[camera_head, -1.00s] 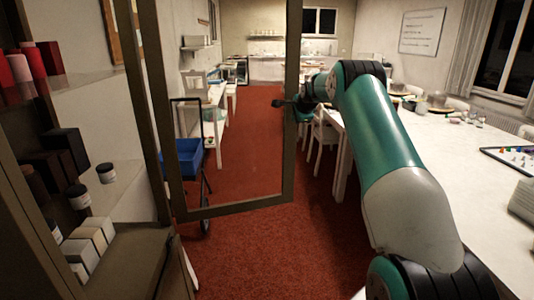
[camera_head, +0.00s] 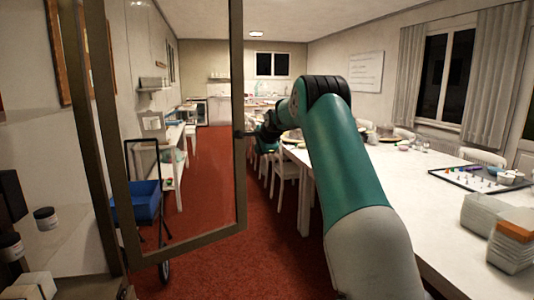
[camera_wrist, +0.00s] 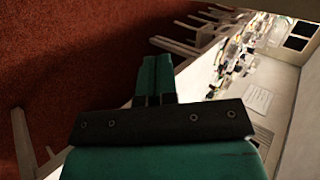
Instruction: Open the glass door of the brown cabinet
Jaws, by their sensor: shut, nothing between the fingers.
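My gripper (camera_head: 258,133) is at the outer upright of the door frame, by a small dark knob or fitting there. Whether it touches the door cannot be told. In the wrist view my gripper (camera_wrist: 156,75) has its green fingers together with nothing between them. The door does not show clearly in the wrist view.
A long white table (camera_head: 400,190) with a game board (camera_head: 480,178) and stacked containers (camera_head: 510,245) runs along the right, with chairs (camera_head: 285,180) beside it. A blue cart (camera_head: 147,200) shows through the glass. Red floor is clear between.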

